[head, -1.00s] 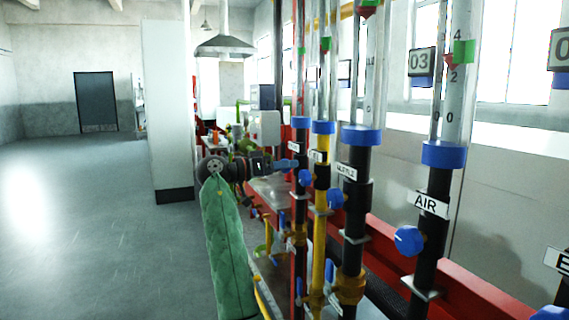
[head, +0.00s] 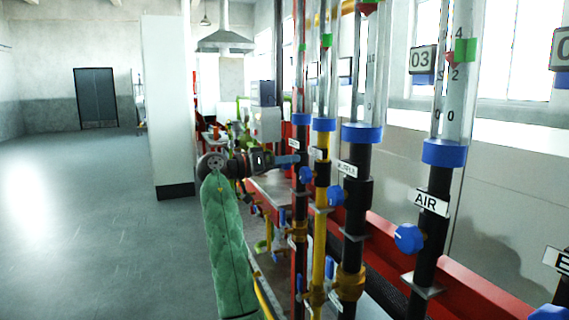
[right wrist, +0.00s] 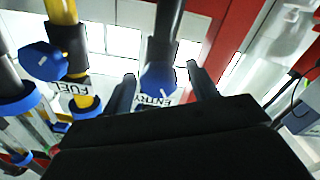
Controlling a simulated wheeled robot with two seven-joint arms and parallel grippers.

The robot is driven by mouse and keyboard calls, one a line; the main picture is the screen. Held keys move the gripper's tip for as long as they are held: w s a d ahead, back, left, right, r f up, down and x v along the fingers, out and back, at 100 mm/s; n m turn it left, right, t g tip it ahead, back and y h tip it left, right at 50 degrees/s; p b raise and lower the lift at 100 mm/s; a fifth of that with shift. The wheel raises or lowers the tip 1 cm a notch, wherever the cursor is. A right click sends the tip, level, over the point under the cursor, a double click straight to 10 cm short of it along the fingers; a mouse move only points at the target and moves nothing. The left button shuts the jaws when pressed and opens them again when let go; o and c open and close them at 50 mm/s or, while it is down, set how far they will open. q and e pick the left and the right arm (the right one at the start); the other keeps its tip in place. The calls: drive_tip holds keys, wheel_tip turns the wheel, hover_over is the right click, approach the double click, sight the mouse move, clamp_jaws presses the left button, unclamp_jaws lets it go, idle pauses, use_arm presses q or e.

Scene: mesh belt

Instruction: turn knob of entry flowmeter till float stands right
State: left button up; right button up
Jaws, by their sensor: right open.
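The entry flowmeter is the farthest of the row in the head view, a dark pipe with a blue collar (head: 301,120) under a clear tube. A green mark (head: 302,48) shows on its tube; the float is too small to tell. Its blue knob (right wrist: 158,80) sits between the open fingers of my right gripper (right wrist: 160,74) in the right wrist view, beside the ENTRY label (right wrist: 155,101). Whether the fingers touch it I cannot tell. In the head view my right gripper (head: 274,160) reaches the knob from the left. My left gripper is not in view.
Close by stands the yellow FUEL pipe (head: 320,190) with its own blue knob (head: 306,175). Nearer are a black pipe with a knob (head: 336,196) and the AIR flowmeter with a knob (head: 409,238). A red beam (head: 470,290) runs behind. The floor at left is clear.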

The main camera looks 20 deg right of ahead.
drive_tip(key=shift+a, duration=0.15)
drive_tip(key=a, duration=0.7)
drive_tip(key=shift+s+a+b, duration=0.15)
drive_tip(key=shift+a+b, duration=0.1)
drive_tip(key=shift+b, duration=0.15)
